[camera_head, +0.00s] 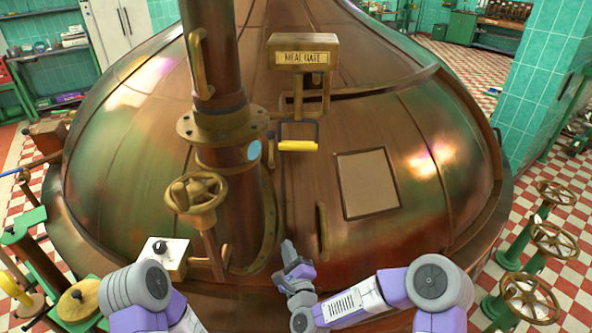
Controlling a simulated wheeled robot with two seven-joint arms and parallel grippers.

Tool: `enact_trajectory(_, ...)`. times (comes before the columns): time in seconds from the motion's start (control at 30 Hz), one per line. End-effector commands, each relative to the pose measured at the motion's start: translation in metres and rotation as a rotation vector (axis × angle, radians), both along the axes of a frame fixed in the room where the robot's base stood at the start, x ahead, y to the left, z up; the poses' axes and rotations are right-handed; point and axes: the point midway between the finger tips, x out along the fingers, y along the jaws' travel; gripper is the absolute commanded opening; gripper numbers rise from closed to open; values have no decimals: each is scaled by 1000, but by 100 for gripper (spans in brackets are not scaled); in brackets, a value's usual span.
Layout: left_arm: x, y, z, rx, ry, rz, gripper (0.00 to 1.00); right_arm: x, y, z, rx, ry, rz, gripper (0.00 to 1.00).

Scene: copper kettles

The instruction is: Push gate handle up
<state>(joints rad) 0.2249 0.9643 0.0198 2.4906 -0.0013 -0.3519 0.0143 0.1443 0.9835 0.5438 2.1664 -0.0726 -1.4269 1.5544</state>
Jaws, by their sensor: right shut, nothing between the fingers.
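The gate handle is a black U-shaped bar with a yellow grip (298,146), hanging low under a brass box (303,52) marked as a meal gate. The box sits on a bracket on the copper kettle (420,160). My right gripper (289,248) is shut and empty. In the picture it is well below the yellow grip and apart from it, in front of the kettle's lower part. My left arm shows at the bottom left, but its gripper is not in view.
A thick copper pipe (222,110) with a brass handwheel (195,192) stands left of the handle. A white box with a black knob (160,247) is lower left. A small upright handle (322,230) and a square panel (367,184) are on the kettle. Valve wheels (555,243) stand at right.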

Motion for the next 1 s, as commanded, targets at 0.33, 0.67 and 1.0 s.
enact_trajectory(0.33,0,0,2,0,0,0,43,3,-14,130,779,-277,-81,0)
enact_trajectory(0.67,0,0,2,0,0,0,43,1,-17,136,831,-295,-79,0)
enact_trajectory(1.0,0,0,4,0,0,0,43,26,-19,150,829,-299,-82,0)
